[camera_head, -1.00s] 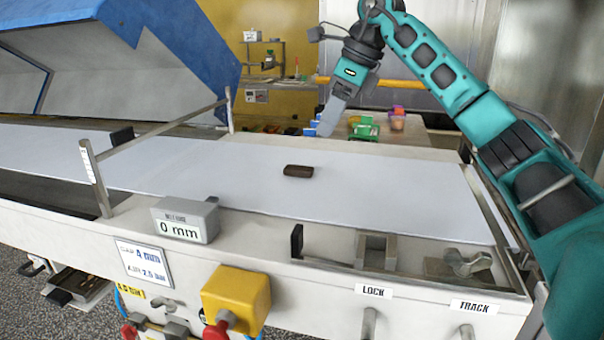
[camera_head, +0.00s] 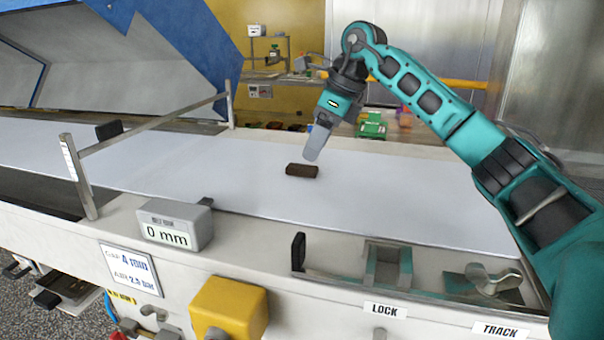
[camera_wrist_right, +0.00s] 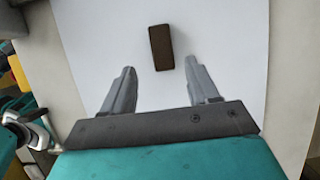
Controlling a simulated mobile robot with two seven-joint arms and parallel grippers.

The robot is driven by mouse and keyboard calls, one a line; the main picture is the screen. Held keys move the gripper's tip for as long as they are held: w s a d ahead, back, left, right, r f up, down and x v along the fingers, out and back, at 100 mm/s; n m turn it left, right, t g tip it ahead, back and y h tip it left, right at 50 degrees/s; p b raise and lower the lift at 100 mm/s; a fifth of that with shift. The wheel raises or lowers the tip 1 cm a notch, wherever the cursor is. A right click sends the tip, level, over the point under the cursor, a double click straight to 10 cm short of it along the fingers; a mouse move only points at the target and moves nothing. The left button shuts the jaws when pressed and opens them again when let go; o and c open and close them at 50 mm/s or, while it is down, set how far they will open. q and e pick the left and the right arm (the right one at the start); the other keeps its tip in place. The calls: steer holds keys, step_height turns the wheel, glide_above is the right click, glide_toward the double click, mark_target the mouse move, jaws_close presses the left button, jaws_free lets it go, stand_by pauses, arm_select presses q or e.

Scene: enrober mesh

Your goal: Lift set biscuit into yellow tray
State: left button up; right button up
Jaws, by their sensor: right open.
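A dark brown, brick-shaped biscuit (camera_head: 302,170) lies flat on the white belt (camera_head: 190,170) in the head view. In the right wrist view the biscuit (camera_wrist_right: 161,47) lies beyond the fingertips, roughly centred between their lines. My right gripper (camera_head: 312,152) points down just behind the biscuit, apart from it. In the right wrist view the right gripper (camera_wrist_right: 163,80) is open with nothing between its fingers. My left gripper is not in view. I cannot make out a yellow tray in these frames.
A metal guide bar (camera_head: 150,130) on posts crosses the belt at left. A grey gauge box reading 0 mm (camera_head: 175,224) and a yellow box (camera_head: 228,306) stand at the front edge. Green items (camera_head: 372,127) lie behind the belt. The belt around the biscuit is clear.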

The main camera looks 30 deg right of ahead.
mark_target(304, 167)
steer(key=x, duration=0.3)
steer(key=b+x, duration=0.1)
steer(key=x, duration=0.1)
steer(key=shift+w, duration=0.3)
steer(key=c, duration=0.9)
